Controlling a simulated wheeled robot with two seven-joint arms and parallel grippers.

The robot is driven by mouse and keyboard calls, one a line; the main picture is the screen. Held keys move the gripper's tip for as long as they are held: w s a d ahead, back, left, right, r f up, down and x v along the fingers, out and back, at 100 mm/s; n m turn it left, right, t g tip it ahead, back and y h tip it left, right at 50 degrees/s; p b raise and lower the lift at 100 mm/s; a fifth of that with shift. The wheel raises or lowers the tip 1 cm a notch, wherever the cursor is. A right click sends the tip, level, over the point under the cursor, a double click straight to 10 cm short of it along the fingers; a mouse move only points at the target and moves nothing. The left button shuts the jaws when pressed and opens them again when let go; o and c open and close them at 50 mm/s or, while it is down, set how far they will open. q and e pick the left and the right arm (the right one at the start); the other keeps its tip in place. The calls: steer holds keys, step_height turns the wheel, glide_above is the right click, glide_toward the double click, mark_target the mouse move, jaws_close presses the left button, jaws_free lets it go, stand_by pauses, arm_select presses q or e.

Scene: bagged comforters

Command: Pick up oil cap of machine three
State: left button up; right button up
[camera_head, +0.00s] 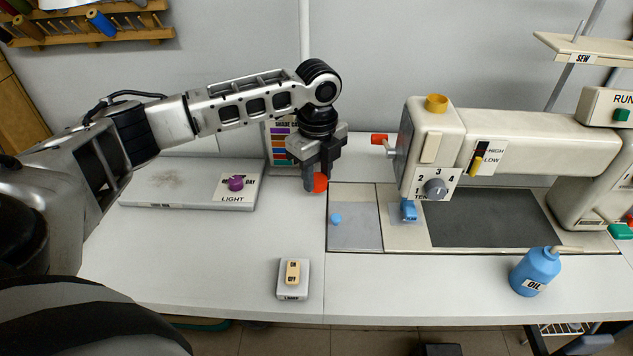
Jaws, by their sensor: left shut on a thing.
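My left gripper (316,181) points down in the middle of the camera_head view, above the white table and left of the sewing machine. It is shut on a small red round piece (321,184), partly hidden by the fingers. Whether this piece is the oil cap cannot be told from its look alone. The cream sewing machine (530,140) stands at the right, with a yellow round cap (437,102) on top of its head. A blue oil bottle (535,272) labelled OIL stands in front of it. My right gripper is not in view.
A white on/off switch box (291,294) sits near the front edge. A flat light panel (180,186) with a purple knob (236,183) lies at the left. A colour chart (279,145) stands behind my gripper. The table between switch and machine is clear.

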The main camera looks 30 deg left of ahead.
arm_select(q)
steer(key=s+d+r+p, duration=0.1)
steer(key=s+d+r, duration=0.8)
steer(key=d, duration=0.1)
steer(key=shift+d, duration=0.1)
stand_by(0.4)
